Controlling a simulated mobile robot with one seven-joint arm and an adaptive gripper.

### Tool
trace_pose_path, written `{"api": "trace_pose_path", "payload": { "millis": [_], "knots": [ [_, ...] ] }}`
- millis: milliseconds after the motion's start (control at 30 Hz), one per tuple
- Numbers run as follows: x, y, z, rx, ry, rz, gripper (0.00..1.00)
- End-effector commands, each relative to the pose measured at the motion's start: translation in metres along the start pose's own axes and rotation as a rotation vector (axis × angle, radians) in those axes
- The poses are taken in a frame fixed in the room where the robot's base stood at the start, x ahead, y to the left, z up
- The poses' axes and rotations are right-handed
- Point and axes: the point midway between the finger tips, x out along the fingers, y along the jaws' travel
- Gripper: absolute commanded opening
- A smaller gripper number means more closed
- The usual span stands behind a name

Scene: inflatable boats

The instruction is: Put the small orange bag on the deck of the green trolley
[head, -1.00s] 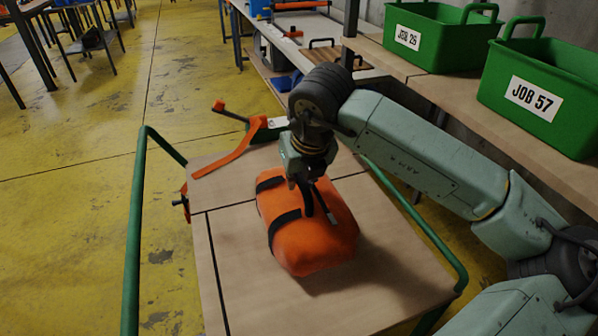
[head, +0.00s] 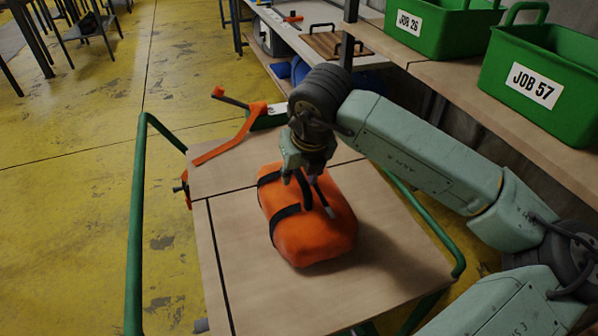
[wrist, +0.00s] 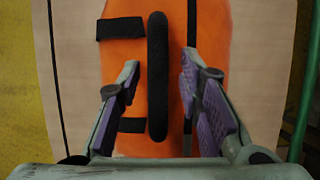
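The small orange bag (head: 322,235) has black straps and a black loop handle. It appears to rest on the wooden deck (head: 240,270) of the green trolley, whose tube rail (head: 138,220) rises at the left. My gripper (head: 310,195) is directly above the bag, pointing down. In the wrist view, the black handle (wrist: 157,95) stands between the two fingers of my gripper (wrist: 160,62), with a gap on each side. The fingers are open, over the orange bag (wrist: 215,60). The far underside of the bag is hidden.
An orange strap (head: 228,143) lies across the deck's far edge, near a green-and-white item (head: 270,115). Green crates marked JOB 26 (head: 440,25) and JOB 57 (head: 545,85) stand on a bench at the right. Yellow floor (head: 80,220) is clear at the left.

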Motion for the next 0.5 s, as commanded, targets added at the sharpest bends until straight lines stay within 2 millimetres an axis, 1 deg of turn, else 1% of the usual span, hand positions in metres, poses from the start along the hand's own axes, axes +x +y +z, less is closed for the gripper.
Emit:
{"api": "trace_pose_path", "payload": {
  "millis": [333,467,500],
  "knots": [
    [-0.003,0.0,0.001,0.0,-0.001,0.0,0.34],
    [-0.02,-0.001,0.001,0.001,-0.003,-0.002,0.34],
    [-0.028,-0.001,0.001,0.0,-0.004,-0.003,0.34]
  ]
}}
